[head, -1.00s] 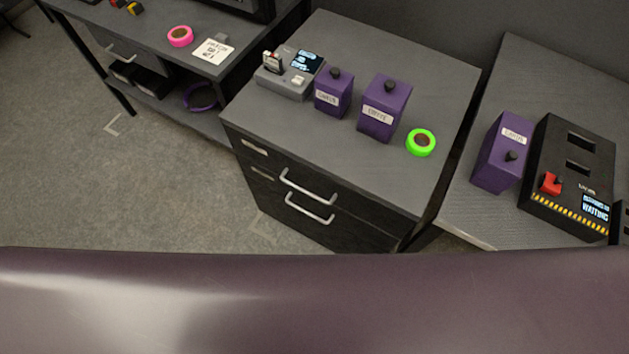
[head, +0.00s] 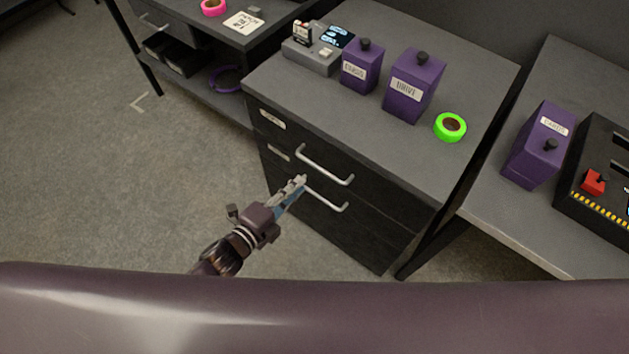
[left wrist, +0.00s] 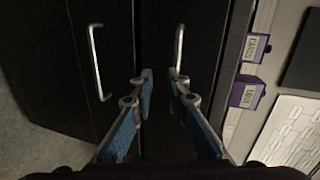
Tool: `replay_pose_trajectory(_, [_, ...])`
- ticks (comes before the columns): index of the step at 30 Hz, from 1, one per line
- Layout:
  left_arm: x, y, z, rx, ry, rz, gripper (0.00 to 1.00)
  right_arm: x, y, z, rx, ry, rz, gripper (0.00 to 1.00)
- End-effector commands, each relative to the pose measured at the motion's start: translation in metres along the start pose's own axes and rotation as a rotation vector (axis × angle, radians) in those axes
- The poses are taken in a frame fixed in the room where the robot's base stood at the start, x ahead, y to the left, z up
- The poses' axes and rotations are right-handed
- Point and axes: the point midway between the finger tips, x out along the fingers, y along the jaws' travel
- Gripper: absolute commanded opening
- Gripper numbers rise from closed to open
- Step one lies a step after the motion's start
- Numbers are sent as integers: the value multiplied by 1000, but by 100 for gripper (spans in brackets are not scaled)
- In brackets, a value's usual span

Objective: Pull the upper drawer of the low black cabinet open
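The low black cabinet (head: 335,245) stands in the middle of the head view, with two silver bar handles on its front. Its upper drawer (head: 285,140) looks closed. The upper handle (head: 325,165) also shows in the left wrist view (left wrist: 179,50), just beyond the right fingertip. The lower handle (head: 327,201) is at the left in the left wrist view (left wrist: 96,62). My left gripper (head: 300,182) is in front of the drawer fronts. In the left wrist view its blue-padded fingers (left wrist: 161,80) are apart with nothing between them. My right gripper is not in view.
On the cabinet top are a grey device (head: 313,58), two purple boxes (head: 360,70) (head: 410,90) and a green tape roll (head: 450,127). A table (head: 500,215) stands close at the right, a shelf desk at upper left. Floor (head: 90,180) left of the cabinet is clear.

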Motion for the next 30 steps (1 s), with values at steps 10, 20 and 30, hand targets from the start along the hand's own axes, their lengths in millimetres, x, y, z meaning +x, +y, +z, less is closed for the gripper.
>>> replay_pose_trajectory(10, [29,-28,-16,92,44,-59,15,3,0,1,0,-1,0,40])
replay_pose_trajectory(20, [74,-28,-18,88,42,-56,15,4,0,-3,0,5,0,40])
replay_pose_trajectory(30, [80,-28,-18,87,42,-55,15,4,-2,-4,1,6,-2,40])
